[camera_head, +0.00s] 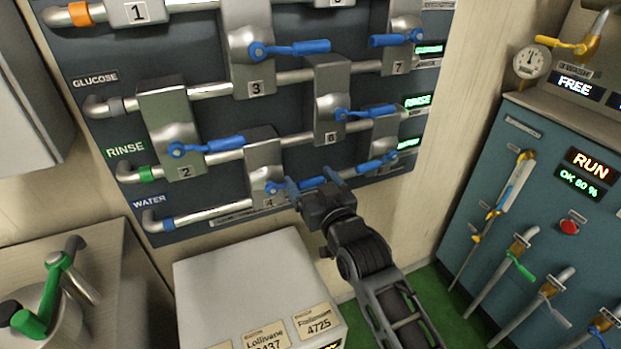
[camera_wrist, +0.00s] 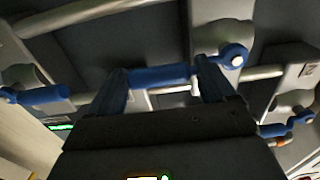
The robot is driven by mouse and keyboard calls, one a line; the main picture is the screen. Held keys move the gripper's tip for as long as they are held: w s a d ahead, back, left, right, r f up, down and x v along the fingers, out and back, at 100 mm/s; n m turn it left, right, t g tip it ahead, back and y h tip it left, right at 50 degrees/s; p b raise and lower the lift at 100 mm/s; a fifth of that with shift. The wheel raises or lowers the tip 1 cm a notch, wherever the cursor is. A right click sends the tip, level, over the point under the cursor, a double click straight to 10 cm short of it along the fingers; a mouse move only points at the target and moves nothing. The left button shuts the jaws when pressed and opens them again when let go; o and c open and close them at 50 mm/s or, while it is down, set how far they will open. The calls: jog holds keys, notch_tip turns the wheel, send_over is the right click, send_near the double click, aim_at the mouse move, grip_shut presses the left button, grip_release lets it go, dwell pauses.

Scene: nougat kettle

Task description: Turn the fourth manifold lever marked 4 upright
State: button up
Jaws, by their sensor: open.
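The lever marked 4 (camera_head: 310,183) is a blue handle on the grey valve block labelled 4 (camera_head: 262,160), low on the wall manifold. It points right from its pivot, close to level and in line with the pipe. In the wrist view the blue handle (camera_wrist: 160,76) runs left from its round pivot, across the gap between my fingers. My gripper (camera_head: 312,184) is open at this handle, with one finger near the pivot and the other near the free end. I cannot tell whether the fingers touch it. My gripper also shows in the wrist view (camera_wrist: 162,88).
Other blue levers sit close by: lever 2 (camera_head: 212,146) at upper left, lever 6 (camera_head: 366,112) above, and another (camera_head: 376,163) to the right. A pale box (camera_head: 240,275) stands below the panel. A teal RUN cabinet (camera_head: 530,190) stands at right.

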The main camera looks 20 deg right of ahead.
jog(key=shift+w, duration=0.25)
jog(key=c, duration=1.4)
